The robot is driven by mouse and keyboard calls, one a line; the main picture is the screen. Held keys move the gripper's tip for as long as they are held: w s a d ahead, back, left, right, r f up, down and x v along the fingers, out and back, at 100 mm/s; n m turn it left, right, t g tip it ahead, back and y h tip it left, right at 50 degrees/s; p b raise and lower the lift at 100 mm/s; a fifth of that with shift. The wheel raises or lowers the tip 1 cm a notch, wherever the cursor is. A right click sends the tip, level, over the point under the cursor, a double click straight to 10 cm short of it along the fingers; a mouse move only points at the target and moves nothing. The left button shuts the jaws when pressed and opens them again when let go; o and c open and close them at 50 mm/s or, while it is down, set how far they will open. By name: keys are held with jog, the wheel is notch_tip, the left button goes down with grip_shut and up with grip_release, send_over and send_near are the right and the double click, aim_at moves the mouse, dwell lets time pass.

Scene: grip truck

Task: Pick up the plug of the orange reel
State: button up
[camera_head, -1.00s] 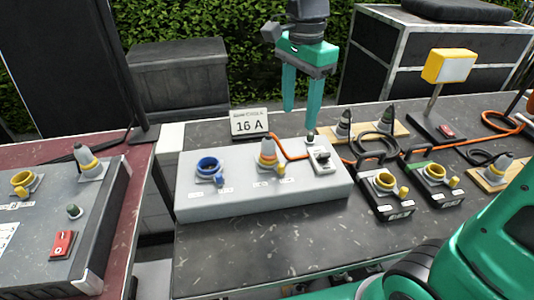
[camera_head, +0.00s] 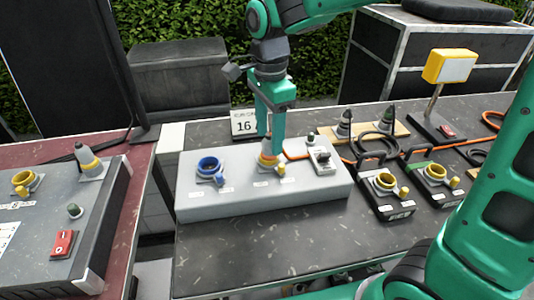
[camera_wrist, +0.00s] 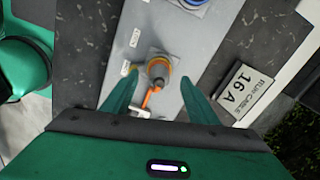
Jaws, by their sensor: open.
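The plug of the orange reel (camera_head: 267,155) is a grey plug with an orange ring, standing in a socket on the light grey box (camera_head: 230,204). An orange cable leaves it to the right. In the wrist view the plug (camera_wrist: 158,70) lies ahead of the fingertips, between their lines, with the cable running back toward my gripper. My gripper (camera_head: 270,138) points down over the plug and partly hides it in the head view. In the wrist view my gripper (camera_wrist: 160,78) has its fingers apart with nothing between them. I cannot tell the exact height above the plug.
A blue socket (camera_head: 209,168) is left of the plug, and a grey switch unit (camera_head: 321,160) is right. The 16 A sign (camera_head: 242,124) stands behind. Two dark boxes with yellow sockets (camera_head: 386,184) (camera_head: 434,173) stand at right. The table front is clear.

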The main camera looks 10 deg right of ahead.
jog(key=shift+f, duration=1.4)
jog(key=shift+c, duration=0.4)
jog(key=c, duration=1.1)
jog(key=shift+c, duration=0.2)
